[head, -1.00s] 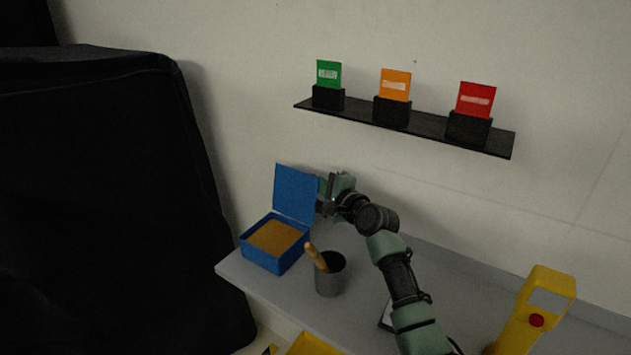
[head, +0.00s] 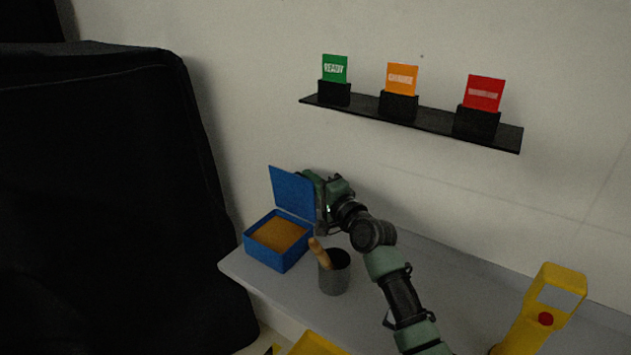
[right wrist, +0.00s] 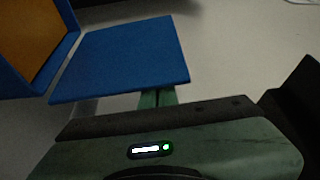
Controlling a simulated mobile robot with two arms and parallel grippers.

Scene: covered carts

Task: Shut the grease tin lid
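The grease tin (head: 270,256) is an open blue box with orange-brown grease inside, near the left end of the grey bench. Contact with the lid's back seems likely but is partly hidden. My left gripper is not in view.
A dark cup (head: 334,277) with a wooden-handled tool stands just right of the tin. A yellow device with a red button (head: 546,319) is at the right. A black wall shelf (head: 420,120) holds three coloured cards. A black covered cart (head: 100,200) fills the left.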

